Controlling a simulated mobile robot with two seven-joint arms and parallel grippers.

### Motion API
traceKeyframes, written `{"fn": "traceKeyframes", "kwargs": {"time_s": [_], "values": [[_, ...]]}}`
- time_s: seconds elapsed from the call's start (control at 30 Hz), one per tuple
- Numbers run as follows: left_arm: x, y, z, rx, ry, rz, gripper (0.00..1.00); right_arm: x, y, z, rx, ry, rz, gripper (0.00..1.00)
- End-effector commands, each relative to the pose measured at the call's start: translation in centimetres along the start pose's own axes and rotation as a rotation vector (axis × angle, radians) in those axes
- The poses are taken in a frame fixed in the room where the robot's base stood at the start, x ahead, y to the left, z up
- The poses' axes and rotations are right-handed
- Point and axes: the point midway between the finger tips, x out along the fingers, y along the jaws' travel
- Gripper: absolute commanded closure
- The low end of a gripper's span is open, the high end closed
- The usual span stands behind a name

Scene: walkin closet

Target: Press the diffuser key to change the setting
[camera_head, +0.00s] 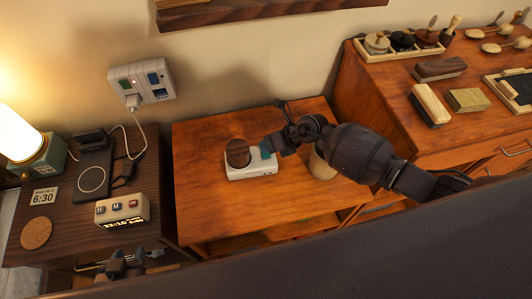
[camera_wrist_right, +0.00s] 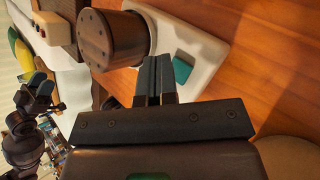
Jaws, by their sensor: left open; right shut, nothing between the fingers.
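The diffuser is a white base (camera_head: 253,173) with a round brown wooden top (camera_head: 238,153) on the middle wooden table. A teal key (camera_head: 265,150) sits on the base, to the right of the wooden top. In the right wrist view, the white base (camera_wrist_right: 210,30), the brown top (camera_wrist_right: 112,38) and the teal key (camera_wrist_right: 182,71) show close up. My right gripper (camera_head: 272,147) is shut and empty, with its fingertips (camera_wrist_right: 157,66) right beside the key. I cannot tell whether they touch it. My left gripper (camera_head: 136,262) is open and empty at the bottom left, away from the diffuser.
A beige cup (camera_head: 321,165) stands behind my right arm. The left dark table holds a clock radio (camera_head: 122,210), charging pad (camera_head: 92,178), cork coaster (camera_head: 36,233) and lit lamp (camera_head: 18,135). A taller cabinet (camera_head: 365,105) with brushes stands at right. The middle table's front is clear.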

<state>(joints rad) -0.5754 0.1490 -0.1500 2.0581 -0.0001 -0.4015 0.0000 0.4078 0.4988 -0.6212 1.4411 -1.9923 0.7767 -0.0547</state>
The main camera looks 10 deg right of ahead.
Motion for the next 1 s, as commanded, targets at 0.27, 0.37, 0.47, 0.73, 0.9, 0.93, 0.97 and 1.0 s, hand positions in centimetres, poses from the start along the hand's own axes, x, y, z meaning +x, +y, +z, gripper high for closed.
{"fn": "traceKeyframes", "kwargs": {"time_s": [0.27, 0.37, 0.47, 0.73, 0.9, 0.93, 0.97, 1.0], "values": [[-0.5, -0.1, -1.5, -0.003, 0.017, -0.002, 0.57, -1.1, 0.8, 1.0, -0.004, -0.004, -0.001, 1.0], [-0.7, -0.2, -2.5, -0.003, 0.032, -0.003, 0.57, -1.6, 1.1, 1.3, -0.004, -0.004, -0.002, 1.0], [-0.9, -0.2, -3.6, -0.003, 0.048, -0.003, 0.57, -2.1, 1.4, 1.6, -0.003, -0.003, -0.002, 1.0], [-1.5, -0.4, -6.3, -0.001, 0.085, -0.004, 0.57, -3.4, 2.4, 2.5, -0.003, -0.003, -0.001, 1.0], [-1.7, -0.4, -6.7, -0.001, 0.089, -0.005, 0.57, -3.6, 2.6, 2.6, -0.001, -0.001, 0.0, 1.0], [-1.6, -0.4, -6.6, -0.001, 0.088, -0.004, 0.57, -3.5, 2.6, 2.6, 0.0, 0.0, 0.0, 1.0], [-1.6, -0.4, -6.6, -0.001, 0.087, -0.005, 0.57, -3.5, 2.5, 2.5, 0.0, 0.0, 0.0, 1.0], [-1.6, -0.4, -6.5, -0.001, 0.085, -0.005, 0.57, -3.5, 2.5, 2.5, 0.0, 0.0, 0.0, 1.0]]}}
